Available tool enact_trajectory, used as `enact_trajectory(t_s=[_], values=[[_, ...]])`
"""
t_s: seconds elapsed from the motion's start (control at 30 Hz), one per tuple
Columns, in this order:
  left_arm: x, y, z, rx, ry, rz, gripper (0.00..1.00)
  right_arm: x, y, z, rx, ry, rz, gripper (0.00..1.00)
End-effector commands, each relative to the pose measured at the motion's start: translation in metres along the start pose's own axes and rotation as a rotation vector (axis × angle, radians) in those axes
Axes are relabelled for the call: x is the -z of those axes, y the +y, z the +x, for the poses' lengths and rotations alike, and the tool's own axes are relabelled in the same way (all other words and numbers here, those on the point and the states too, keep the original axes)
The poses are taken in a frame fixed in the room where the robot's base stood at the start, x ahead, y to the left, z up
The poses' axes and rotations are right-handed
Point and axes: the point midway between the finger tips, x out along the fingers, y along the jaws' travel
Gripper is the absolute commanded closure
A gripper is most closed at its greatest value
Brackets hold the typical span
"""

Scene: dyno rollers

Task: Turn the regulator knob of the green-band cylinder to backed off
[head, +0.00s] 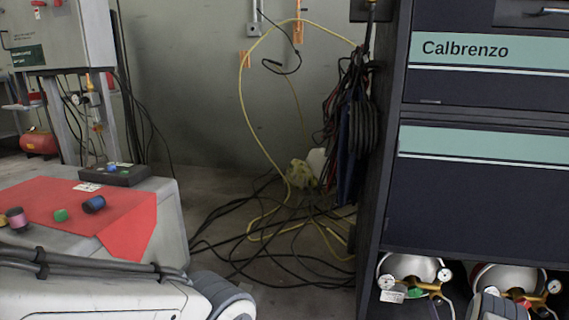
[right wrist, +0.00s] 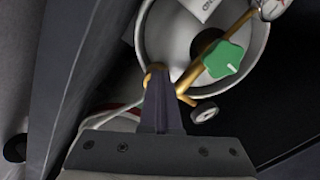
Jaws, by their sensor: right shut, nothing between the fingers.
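A green star-shaped regulator knob (right wrist: 223,60) with a short white mark sits on a brass regulator (right wrist: 195,75) in the right wrist view. Behind it is the pale round top of the cylinder (right wrist: 165,35). The knob also shows small in the head view (head: 414,293), at the left one of two cylinders. No green band can be made out. My right gripper (right wrist: 158,72) is shut and empty, its tips beside the brass stem, left of the knob. Whether they touch the brass, I cannot tell. My left gripper is out of view.
A second cylinder (head: 500,278) stands to the right in the same low bay. The dark cabinet (head: 470,205) closes off the space above. Cables (head: 285,245) lie on the floor to the left.

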Motion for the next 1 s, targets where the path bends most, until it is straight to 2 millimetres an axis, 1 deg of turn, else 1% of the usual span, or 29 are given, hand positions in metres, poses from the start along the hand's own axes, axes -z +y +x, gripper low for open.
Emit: enact_trajectory(t_s=[0.03,0.57,0.87,1.0], values=[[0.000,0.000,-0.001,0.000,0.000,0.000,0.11,0.004,0.001,0.000,0.000,0.010,-0.001,1.00],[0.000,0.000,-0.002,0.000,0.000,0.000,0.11,0.007,0.004,0.001,0.000,0.017,-0.001,1.00],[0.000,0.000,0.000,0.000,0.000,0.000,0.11,-0.002,0.005,0.001,0.000,0.015,-0.001,1.00],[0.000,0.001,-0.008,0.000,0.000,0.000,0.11,-0.003,0.003,-0.007,-0.003,0.010,0.001,1.00]])
